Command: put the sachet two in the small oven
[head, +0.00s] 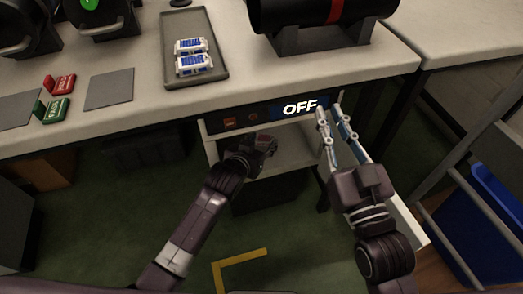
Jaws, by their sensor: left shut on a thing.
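The small oven (215,150) is built in under the worktop, with a dark front panel that reads OFF (299,108). Its door (406,222) stands open toward the right. My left gripper (262,144) is inside the oven's opening, shut on a small pale and reddish thing, which looks like the sachet (267,142). The fingers and the dim light hide most of it, and I cannot read a label. My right gripper (331,112) is in front of the oven's right side, by the open door. Its fingers are apart and I see nothing between them.
A grey tray (193,22) on the worktop holds two blue and white packs (193,57). Red (60,84) and green (52,110) blocks lie left of a grey mat (110,90). A black cylinder (325,12) rests on a stand. A blue bin (500,200) is at right.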

